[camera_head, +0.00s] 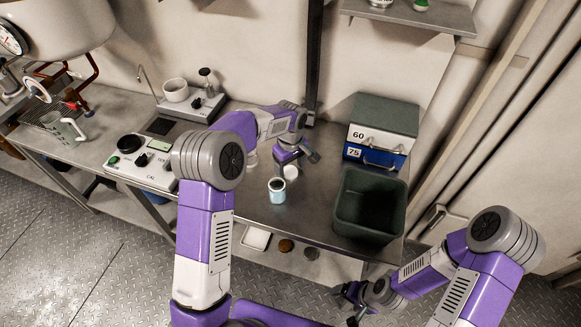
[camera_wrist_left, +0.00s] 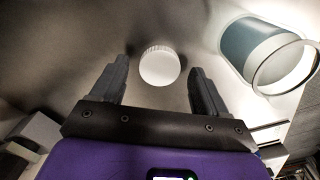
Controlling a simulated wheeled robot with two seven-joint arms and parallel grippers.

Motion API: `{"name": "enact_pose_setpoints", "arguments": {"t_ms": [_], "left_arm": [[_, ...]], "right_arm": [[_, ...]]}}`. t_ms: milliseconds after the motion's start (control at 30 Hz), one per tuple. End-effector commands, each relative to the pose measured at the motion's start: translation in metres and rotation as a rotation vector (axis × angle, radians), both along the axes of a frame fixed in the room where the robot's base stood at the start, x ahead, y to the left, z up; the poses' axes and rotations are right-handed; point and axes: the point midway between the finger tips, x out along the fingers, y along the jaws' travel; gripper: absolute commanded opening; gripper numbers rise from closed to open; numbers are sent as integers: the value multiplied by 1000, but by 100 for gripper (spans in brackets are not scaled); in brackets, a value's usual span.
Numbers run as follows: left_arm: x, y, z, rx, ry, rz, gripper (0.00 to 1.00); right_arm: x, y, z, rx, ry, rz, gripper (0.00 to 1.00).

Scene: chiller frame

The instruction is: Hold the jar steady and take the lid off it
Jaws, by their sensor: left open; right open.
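My left gripper (camera_head: 297,162) is open, over the lid. In the wrist view the lid (camera_wrist_left: 159,67) shows between its fingertips. My right gripper (camera_head: 348,302) is open and empty, low in front of the bench, away from the jar.
A dark green bin (camera_head: 345,215) stands right of the jar. Stacked boxes (camera_head: 377,150) marked 60 and 75 stand behind it. A control panel (camera_head: 143,160) and a scale-like unit with a white cup (camera_head: 176,90) are at the left. The bench around the jar's left is clear.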

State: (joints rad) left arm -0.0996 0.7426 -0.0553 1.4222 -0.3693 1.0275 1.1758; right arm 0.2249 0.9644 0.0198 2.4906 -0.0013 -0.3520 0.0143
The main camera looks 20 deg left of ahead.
Motion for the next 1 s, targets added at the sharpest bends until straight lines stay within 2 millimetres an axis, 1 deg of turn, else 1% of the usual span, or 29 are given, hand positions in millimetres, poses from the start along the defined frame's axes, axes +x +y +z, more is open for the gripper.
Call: {"name": "enact_pose_setpoints", "arguments": {"t_ms": [33, 300, 400, 500, 633, 867, 967, 1000], "left_arm": [[1, -1, 11, -1, -5, 0, 75], [1, -1, 71, -1, -4, -1, 75], [0, 0, 89, -2, -4, 0, 75], [0, -1, 102, -1, -3, 0, 75], [0, -1, 111, 0, -1, -1, 75], [0, 0, 114, -1, -1, -1, 75], [0, -1, 123, -1, -1, -1, 75], [0, -1, 131, -1, -1, -1, 75]], "right_arm": [[0, 0, 4, 0, 0, 0, 85], [0, 0, 22, 0, 0, 0, 85], [0, 0, 26, 0, 0, 0, 85], [0, 0, 30, 0, 0, 0, 85], [0, 0, 32, 0, 0, 0, 85], [0, 0, 32, 0, 0, 0, 85], [0, 0, 42, 0, 0, 0, 85], [0, 0, 49, 0, 0, 0, 85]]}}
